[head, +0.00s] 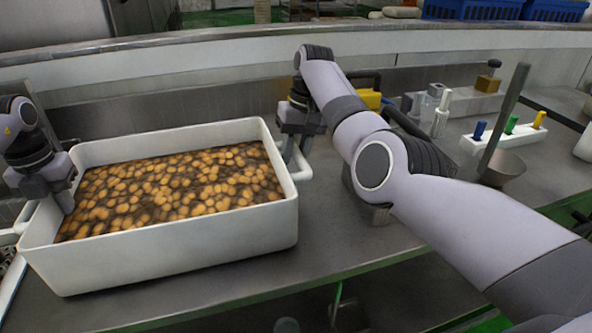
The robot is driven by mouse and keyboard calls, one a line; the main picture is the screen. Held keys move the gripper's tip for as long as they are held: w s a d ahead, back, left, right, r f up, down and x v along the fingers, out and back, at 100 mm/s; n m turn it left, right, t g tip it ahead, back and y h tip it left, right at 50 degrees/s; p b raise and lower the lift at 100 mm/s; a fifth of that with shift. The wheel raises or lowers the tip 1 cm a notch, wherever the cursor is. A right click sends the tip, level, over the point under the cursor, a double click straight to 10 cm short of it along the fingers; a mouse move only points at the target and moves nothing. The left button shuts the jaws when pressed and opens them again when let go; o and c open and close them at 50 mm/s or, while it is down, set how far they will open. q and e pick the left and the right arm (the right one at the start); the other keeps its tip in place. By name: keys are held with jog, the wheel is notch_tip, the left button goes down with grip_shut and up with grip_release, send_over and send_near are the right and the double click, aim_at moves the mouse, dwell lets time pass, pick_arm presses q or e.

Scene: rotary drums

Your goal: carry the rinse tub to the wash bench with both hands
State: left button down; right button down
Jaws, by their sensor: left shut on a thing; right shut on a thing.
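The rinse tub (190,253) is a white rectangular tub filled with many round yellow-brown pieces in dark liquid. It is over the grey metal bench (345,240) at the left; I cannot tell whether it touches the surface. My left gripper (65,203) is shut on the tub's left side. My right gripper (291,150) is shut on the tub's right side, at the white handle (301,165). The fingertips are partly hidden by the grippers and the tub rim. The tub looks about level.
A white block with blue, green and yellow pegs (505,135) stands at the right, near a grey bowl-shaped piece (503,168). A yellow and black tool (370,98) lies behind my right arm. Blue crates (475,9) are at the back. Bare bench shows in front of my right arm.

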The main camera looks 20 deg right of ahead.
pick_arm(q)
jog(key=shift+w+b, duration=0.1)
jog(key=shift+b, duration=0.2)
pick_arm(e)
jog(key=shift+w, duration=0.1)
pick_arm(q)
jog(key=c, duration=1.3)
grip_release()
jog(key=shift+f, duration=0.2)
pick_arm(e)
jog(key=c, duration=0.9)
grip_release()
jog(key=shift+s+f, duration=0.2)
jog(key=shift+f, duration=0.1)
pick_arm(q)
jog(key=shift+o, duration=0.5)
jog(key=shift+s+r, duration=0.1)
jog(key=shift+s, duration=0.2)
pick_arm(e)
jog(key=shift+s+r, duration=0.15)
pick_arm(q)
jog(key=shift+w, duration=0.1)
